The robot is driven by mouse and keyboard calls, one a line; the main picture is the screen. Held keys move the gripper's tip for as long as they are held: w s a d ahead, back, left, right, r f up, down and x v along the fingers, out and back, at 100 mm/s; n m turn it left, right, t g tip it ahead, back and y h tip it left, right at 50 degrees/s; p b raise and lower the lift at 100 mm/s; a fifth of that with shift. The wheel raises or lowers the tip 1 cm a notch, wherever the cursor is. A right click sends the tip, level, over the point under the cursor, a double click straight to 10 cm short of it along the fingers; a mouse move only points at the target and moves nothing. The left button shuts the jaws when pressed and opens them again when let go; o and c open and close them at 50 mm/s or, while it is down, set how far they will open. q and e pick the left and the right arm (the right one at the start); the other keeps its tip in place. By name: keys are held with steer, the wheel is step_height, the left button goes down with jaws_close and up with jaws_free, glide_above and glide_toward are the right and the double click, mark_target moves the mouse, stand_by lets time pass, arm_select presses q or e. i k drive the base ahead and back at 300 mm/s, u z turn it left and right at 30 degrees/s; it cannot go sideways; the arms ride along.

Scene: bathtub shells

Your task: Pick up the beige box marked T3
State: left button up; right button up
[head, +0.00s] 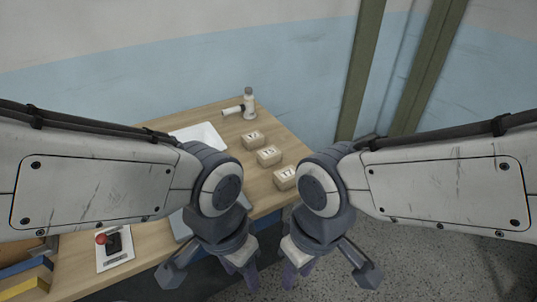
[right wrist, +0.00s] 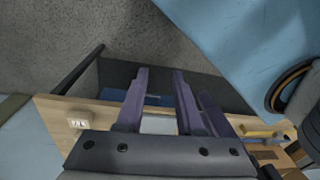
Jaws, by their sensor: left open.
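Three small beige boxes stand in a slanting row on the wooden table, right of its middle in the head view: a far box (head: 252,140), a middle box (head: 269,156) and a near box (head: 285,178). Their dark marks are small; the middle one looks like T3, but I cannot read it surely. One beige box (right wrist: 79,121) shows at the left in the right wrist view. My left gripper (head: 241,271) is open and empty, low beside the table's front edge. My right gripper (head: 298,268) is also apart from the boxes; its purple fingers (right wrist: 161,92) stand apart with nothing gripped.
A white bottle-like thing (head: 249,103) and a white cylinder (head: 232,110) are at the table's back. A white tray (head: 198,137) lies partly behind my left arm. A red-knobbed device (head: 101,238) is at the left front. The wall closes off the back; speckled floor (head: 420,265) is clear at right.

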mark_target(254, 139)
steer(key=z, duration=1.5)
steer(key=i, duration=1.9)
steer(key=u, duration=3.3)
steer(key=i, duration=0.5)
steer(key=u, duration=0.05)
